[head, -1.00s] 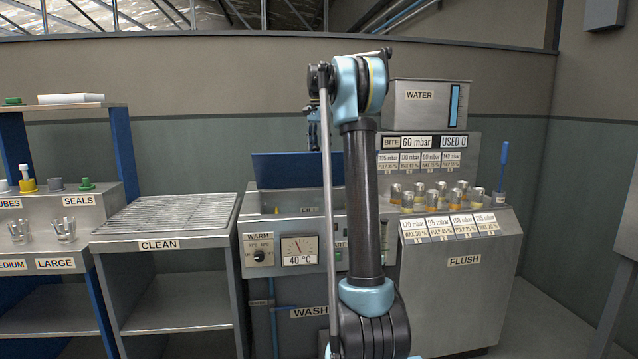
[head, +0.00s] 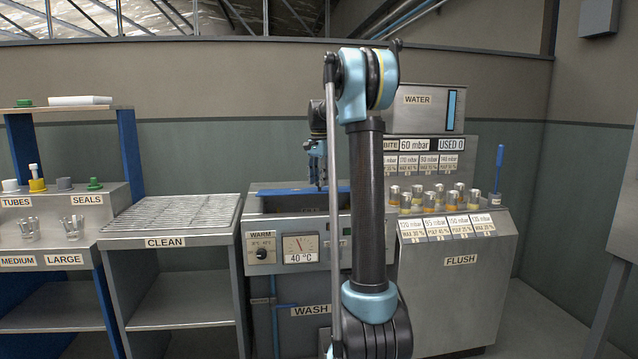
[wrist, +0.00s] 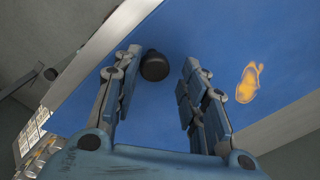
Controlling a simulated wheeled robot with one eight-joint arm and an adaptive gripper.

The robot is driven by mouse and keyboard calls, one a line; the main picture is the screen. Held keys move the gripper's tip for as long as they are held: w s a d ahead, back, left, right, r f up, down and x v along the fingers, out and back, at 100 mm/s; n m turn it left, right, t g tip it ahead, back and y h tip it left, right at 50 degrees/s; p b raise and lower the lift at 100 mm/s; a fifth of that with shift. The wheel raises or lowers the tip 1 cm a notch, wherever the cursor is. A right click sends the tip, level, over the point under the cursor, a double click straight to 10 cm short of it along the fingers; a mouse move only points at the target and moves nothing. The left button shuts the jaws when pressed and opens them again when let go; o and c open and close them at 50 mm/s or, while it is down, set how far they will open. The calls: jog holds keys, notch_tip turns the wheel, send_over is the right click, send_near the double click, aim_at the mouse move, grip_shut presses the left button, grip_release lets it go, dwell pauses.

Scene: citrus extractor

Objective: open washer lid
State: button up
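The washer (head: 275,275) stands in the middle with its WASH label and a 40 °C dial. Its blue lid (head: 285,190) shows in the head view as a thin strip along the back of the top, with a darker recess in front of it. My gripper (head: 319,186) points down at the lid, partly hidden by my arm. In the wrist view the lid (wrist: 210,40) fills most of the picture, with a black knob (wrist: 154,66) and an orange mark. My gripper (wrist: 158,85) is open, with the knob between and beyond its fingers; contact cannot be told.
A CLEAN rack (head: 175,218) stands to the left, with a shelf of tubes and seals beyond. To the right is the FLUSH cabinet (head: 460,285) with several glasses, under a WATER tank (head: 428,110). A blue-handled brush (head: 497,170) stands at its right end.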

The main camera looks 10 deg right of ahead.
jog(key=shift+s+a+f, duration=0.1)
jog(key=shift+f, duration=0.1)
jog(key=shift+s+r, duration=0.75)
jog(key=shift+s, duration=0.05)
jog(key=shift+w, duration=0.25)
jog(key=w+r, duration=0.2)
jog(key=r, duration=0.7)
jog(key=w+r, duration=0.1)
jog(key=r, duration=0.9)
jog(key=shift+w, duration=0.4)
dwell(0.7)
jog(key=shift+r, duration=0.1)
jog(key=shift+c, duration=0.2)
